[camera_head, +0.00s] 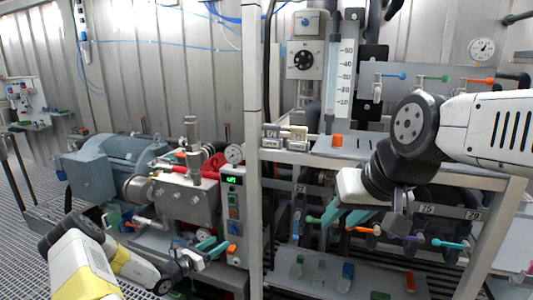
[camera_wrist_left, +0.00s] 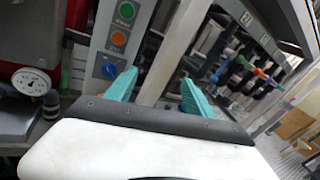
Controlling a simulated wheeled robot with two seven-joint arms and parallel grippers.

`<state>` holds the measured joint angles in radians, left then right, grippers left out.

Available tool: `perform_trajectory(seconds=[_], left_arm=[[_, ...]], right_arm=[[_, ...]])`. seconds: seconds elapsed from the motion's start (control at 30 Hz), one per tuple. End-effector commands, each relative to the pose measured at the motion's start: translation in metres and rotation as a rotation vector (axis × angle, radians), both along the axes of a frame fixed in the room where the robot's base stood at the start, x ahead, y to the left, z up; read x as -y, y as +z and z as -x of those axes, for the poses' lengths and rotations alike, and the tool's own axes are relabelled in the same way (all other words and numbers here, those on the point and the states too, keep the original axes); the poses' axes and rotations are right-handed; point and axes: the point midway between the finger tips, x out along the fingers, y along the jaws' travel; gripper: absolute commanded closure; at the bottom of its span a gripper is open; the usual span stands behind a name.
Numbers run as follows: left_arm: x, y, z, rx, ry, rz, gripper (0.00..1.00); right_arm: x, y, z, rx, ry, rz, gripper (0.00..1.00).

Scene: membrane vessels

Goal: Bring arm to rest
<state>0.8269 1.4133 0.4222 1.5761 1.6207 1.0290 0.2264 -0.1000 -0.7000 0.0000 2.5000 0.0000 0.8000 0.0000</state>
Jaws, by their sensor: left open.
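My left gripper (camera_head: 211,246) reaches in from the lower left in the head view. Its teal fingers are apart and empty, in front of the lower part of the control box (camera_head: 233,215). In the left wrist view the open fingers (camera_wrist_left: 160,88) show with nothing between them. The box's green and orange buttons and blue switch (camera_wrist_left: 109,70) lie beyond the left finger. My right gripper (camera_head: 345,216) comes from the right and hangs in front of the valve rack. Its teal fingers look apart, with nothing seen between them.
A grey post (camera_head: 253,150) stands between my two grippers. Coloured valve handles (camera_head: 447,244) line the rack near my right gripper. A pump with a blue-grey motor (camera_head: 120,160) stands at left. A pressure gauge (camera_wrist_left: 30,82) shows in the left wrist view. Grating floor (camera_head: 25,240) is clear at left.

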Motion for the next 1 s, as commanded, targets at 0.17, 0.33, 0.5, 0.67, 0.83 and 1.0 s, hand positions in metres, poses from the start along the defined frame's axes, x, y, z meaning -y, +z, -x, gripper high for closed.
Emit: perform_trajectory(seconds=[0.17,0.33,0.5,0.67,0.83,1.0], left_arm=[[0.035,0.064,0.009,0.106,-0.206,-0.190,0.38],[0.075,0.132,0.040,0.239,-0.459,-0.437,0.38],[0.103,0.190,0.082,0.374,-0.688,-0.689,0.38],[0.118,0.237,0.128,0.505,-0.877,-0.926,0.38],[0.122,0.282,0.179,0.644,-1.047,-1.177,0.38],[0.117,0.321,0.230,0.785,-1.185,-1.428,0.38]], right_arm=[[0.000,0.000,0.000,0.000,0.000,0.000,0.64],[0.000,0.000,0.000,0.000,0.000,0.000,0.64],[0.000,0.000,0.000,0.000,0.000,0.000,0.64],[0.000,0.000,0.000,0.000,0.000,0.000,0.64],[0.000,0.000,0.000,0.000,0.000,0.000,0.64],[0.000,0.000,0.000,0.000,0.000,0.000,0.64]])
